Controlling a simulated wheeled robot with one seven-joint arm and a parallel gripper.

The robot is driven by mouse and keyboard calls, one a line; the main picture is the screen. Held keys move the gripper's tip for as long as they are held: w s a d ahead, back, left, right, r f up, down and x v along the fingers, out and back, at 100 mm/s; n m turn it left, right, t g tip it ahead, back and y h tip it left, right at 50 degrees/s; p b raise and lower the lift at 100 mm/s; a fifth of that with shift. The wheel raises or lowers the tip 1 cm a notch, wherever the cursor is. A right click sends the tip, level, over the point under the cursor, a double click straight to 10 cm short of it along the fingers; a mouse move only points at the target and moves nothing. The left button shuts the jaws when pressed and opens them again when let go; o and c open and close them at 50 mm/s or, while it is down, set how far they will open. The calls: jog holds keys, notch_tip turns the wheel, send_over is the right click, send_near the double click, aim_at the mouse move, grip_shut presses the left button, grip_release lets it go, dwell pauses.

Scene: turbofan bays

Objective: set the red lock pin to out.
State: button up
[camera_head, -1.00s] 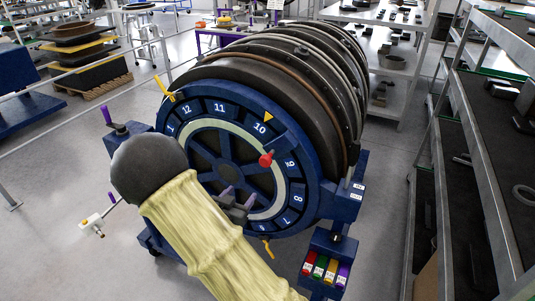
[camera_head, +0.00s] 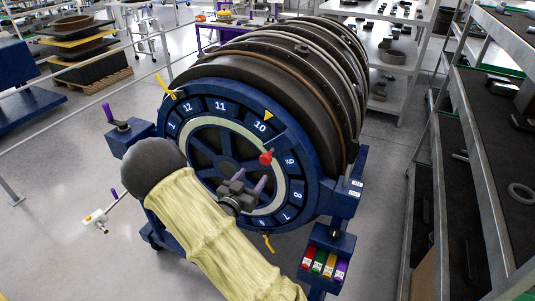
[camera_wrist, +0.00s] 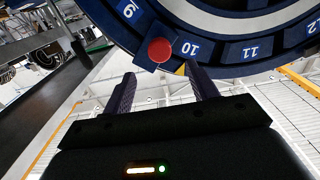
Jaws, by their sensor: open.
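The red lock pin (camera_head: 266,159) sits on the blue numbered ring (camera_head: 217,107), near the label 10 and below a yellow triangle marker (camera_head: 268,116). In the wrist view the pin's round red head (camera_wrist: 160,50) faces the camera, just beyond and between the fingertips. My gripper (camera_head: 247,184) is in front of the ring, below and left of the pin in the head view. Its two purple fingers are apart and empty, and in the wrist view (camera_wrist: 162,82) they do not appear to touch the pin. The pin's shaft is mostly hidden behind its head.
A purple-handled lever (camera_head: 109,114) stands at the ring's upper left. Yellow handles (camera_head: 161,85) stick out at the ring's edge. A small box with coloured tabs (camera_head: 326,262) is at the lower right. Shelving (camera_head: 480,150) stands at the right; the floor between is clear.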

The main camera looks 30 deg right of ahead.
aim_at(264, 162)
jog(key=p+x, duration=0.4)
jog(key=x, duration=0.8)
grip_shut()
jog(key=shift+a+f, duration=0.1)
jog(key=shift+a, duration=0.1)
jog(key=b+v, duration=0.1)
jog(key=v, duration=0.2)
jog(key=shift+s+a+b, duration=0.25)
jog(key=shift+s+b, duration=0.05)
jog(key=shift+d, duration=0.1)
